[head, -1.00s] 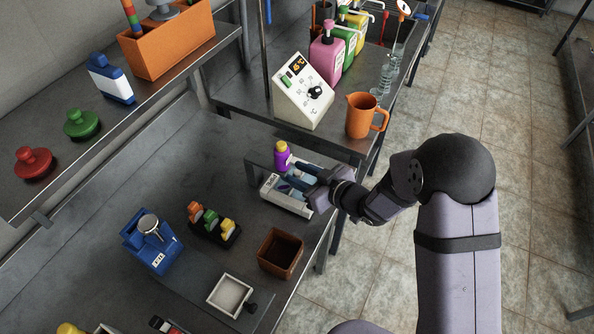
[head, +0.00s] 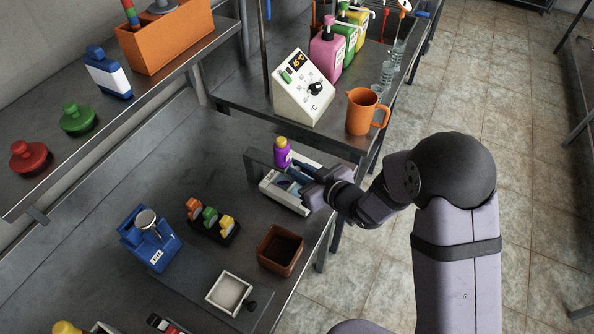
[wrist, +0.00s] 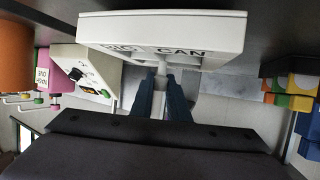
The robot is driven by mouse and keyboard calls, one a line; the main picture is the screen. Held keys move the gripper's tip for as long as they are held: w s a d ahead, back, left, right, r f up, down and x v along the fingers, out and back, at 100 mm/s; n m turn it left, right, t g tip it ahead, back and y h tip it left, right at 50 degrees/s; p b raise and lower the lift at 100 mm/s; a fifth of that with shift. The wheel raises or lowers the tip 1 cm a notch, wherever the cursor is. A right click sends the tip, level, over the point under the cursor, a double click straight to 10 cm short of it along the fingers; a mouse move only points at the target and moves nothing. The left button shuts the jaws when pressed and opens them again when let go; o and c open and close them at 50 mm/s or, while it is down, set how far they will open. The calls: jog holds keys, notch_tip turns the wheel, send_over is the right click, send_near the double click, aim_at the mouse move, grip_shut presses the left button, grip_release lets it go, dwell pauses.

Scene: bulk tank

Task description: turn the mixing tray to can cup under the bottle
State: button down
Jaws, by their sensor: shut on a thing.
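The mixing tray (head: 283,199) is a white box on the metal bench, below the control box. In the wrist view the mixing tray (wrist: 160,33) shows dark lettering, with "CAN" readable on the right. The bottle (head: 282,156) is purple with a yellow cap and stands upright at the tray's far left side. My gripper (head: 294,181) reaches in over the tray from the right. In the wrist view its blue fingers (wrist: 162,82) are shut on a pale stem at the tray. The cups inside the tray are mostly hidden by the fingers.
A white control box (head: 303,88) and an orange jug (head: 363,112) stand on the raised bench behind. A brown open box (head: 280,250), a white dish (head: 229,293) and a blue device (head: 149,240) stand nearer. The bench left of the tray is mostly clear.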

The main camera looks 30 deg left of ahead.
jog(key=shift+a+f+m+t+h+b, duration=0.1)
jog(key=shift+m+t+h+b, duration=0.6)
jog(key=shift+m+t+b, duration=0.8)
jog(key=shift+m+t+h+b, duration=0.7)
jog(key=shift+r, duration=0.2)
jog(key=c, duration=1.7)
grip_release()
jog(key=shift+d, duration=0.2)
jog(key=shift+b+v, duration=0.75)
jog(key=shift+v, duration=2.85)
jog(key=shift+s+a, duration=0.1)
